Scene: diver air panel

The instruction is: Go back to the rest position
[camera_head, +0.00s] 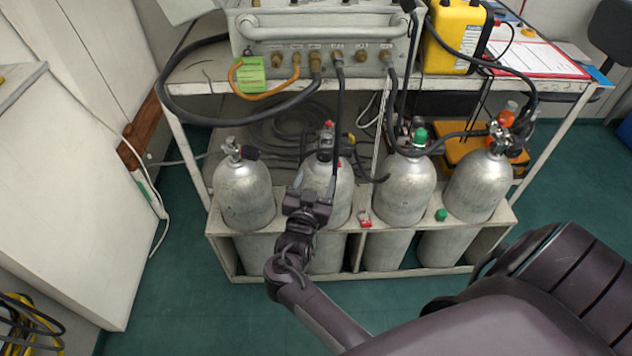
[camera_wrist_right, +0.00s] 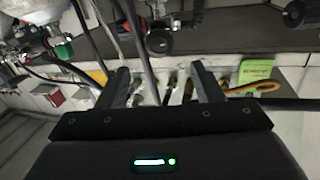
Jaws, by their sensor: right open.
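My right gripper (camera_head: 311,190) reaches in from the lower right in the head view. It is in front of the second silver cylinder (camera_head: 340,196) from the left and hides part of it. In the right wrist view its two fingers (camera_wrist_right: 163,88) stand wide apart, with nothing held between them. Brass fittings and hoses show behind the gap. I cannot tell whether the gripper touches the cylinder. My left gripper is not in view.
Several cylinders stand in a pale rack (camera_head: 222,247). A red cap (camera_head: 365,219) and a green cap (camera_head: 441,215) are at its front. Hoses hang from the air panel (camera_head: 300,57) on the cart. A yellow box (camera_head: 454,36) stands at right. Green floor (camera_head: 190,300) is clear in front.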

